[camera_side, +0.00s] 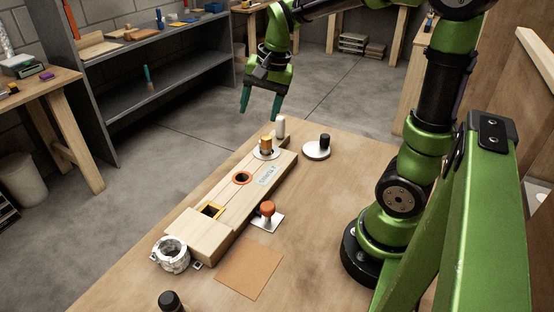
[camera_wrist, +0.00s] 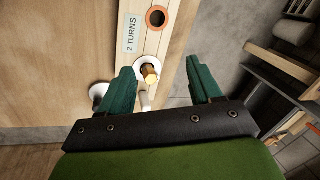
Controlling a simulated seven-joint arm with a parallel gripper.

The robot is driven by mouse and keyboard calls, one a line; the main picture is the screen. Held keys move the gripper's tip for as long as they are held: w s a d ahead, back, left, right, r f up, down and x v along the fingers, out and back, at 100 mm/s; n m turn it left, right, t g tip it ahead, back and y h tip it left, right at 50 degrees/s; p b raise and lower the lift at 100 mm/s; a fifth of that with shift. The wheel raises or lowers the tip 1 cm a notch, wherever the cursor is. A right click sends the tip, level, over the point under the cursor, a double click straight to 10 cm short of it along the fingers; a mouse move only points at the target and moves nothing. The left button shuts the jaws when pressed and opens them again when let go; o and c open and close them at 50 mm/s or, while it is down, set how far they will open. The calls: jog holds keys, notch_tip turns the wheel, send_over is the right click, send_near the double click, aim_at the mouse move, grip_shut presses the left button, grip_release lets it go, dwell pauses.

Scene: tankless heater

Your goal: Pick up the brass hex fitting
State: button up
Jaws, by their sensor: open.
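The brass hex fitting (camera_side: 266,144) stands upright on a white round base at the far end of the long wooden block on the table. In the wrist view the brass fitting (camera_wrist: 149,74) shows between and beyond my fingers. My gripper (camera_side: 260,112) is open and empty, above and beyond the far end of the block, apart from the fitting. In the wrist view its two green fingers (camera_wrist: 163,80) are spread wide. A white cylinder (camera_side: 280,127) stands close beside the fitting, on the far side.

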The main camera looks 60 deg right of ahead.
aim_at(266, 137)
jog(key=w+d+m+g, duration=0.3)
jog(key=w+d+m, duration=0.2)
jog(key=d+m, duration=0.65)
jog(key=f, duration=0.4)
jog(key=a+f+m, duration=0.1)
jog(key=f, duration=0.3)
jog(key=a+f+m, duration=0.1)
jog(key=f, duration=0.3)
jog(key=shift+s+a+h, duration=0.1)
jog(key=shift+s+h, duration=0.1)
jog(key=shift+h, duration=0.2)
jog(key=shift+d+f, duration=0.15)
jog(key=shift+f, duration=1.25)
jog(key=shift+d+f, duration=0.1)
jog(key=shift+f, duration=1.3)
grip_shut()
